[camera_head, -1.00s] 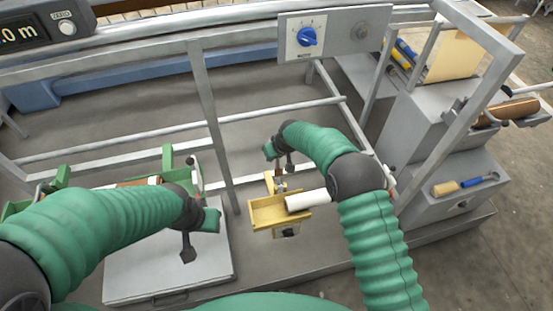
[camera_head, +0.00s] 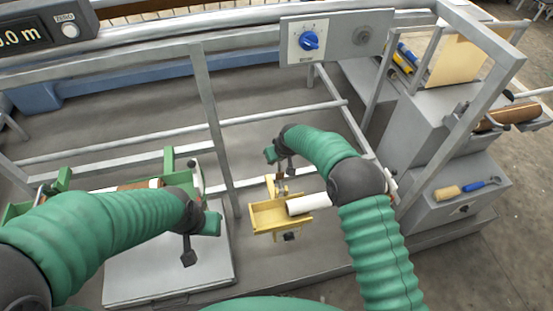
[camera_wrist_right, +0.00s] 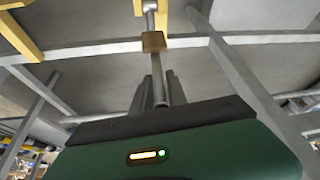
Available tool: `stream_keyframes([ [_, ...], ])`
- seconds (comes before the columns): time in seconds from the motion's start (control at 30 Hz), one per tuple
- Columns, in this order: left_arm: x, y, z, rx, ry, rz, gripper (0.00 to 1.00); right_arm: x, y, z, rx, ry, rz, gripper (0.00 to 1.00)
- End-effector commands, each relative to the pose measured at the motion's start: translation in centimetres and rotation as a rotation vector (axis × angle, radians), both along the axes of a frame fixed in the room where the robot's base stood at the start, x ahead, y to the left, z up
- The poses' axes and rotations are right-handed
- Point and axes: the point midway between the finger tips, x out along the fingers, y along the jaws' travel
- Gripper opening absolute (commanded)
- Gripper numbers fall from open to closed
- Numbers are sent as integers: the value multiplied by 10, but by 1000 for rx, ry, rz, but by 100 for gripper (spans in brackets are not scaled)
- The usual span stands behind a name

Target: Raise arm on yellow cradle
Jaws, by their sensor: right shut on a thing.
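The yellow cradle (camera_head: 268,217) is a small trough low in the middle of the head view. A metal rod with a brass-coloured block (camera_wrist_right: 153,41) stands at its back; it shows larger in the right wrist view. My right gripper (camera_wrist_right: 159,88) is shut on this rod, just below the block in that view. In the head view my right gripper (camera_head: 283,165) is above and behind the cradle, its grip small and partly hidden. My left gripper (camera_head: 187,252) hangs to the left, over the light plate, apart from the cradle. Its finger opening cannot be made out.
A white roll (camera_head: 310,204) reaches the cradle's right end, partly behind my right arm. A green cradle (camera_head: 178,180) is at left, partly hidden by my left arm. Grey frame bars surround the space. A blue knob (camera_head: 310,40) sits on the back panel. A brush and blue-handled tool (camera_head: 482,188) lie right.

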Motion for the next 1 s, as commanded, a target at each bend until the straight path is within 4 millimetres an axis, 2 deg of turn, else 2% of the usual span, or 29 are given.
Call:
stream_keyframes([
  [0.03,0,0,-1,0,0,0,36,-8,0,-10,-6,24,4,0],
  [0.37,0,0,-1,0,0,0,36,-8,0,-10,-6,24,4,0],
  [0.4,0,0,-1,0,0,0,36,-8,0,-10,-6,24,4,20],
  [0.53,0,0,-1,0,0,0,36,-7,0,-8,-4,18,4,36],
  [0.87,0,0,1,0,0,0,36,-5,-1,0,-3,9,1,36],
  [1.0,0,0,7,0,0,0,36,-11,-5,24,-2,6,1,36],
])
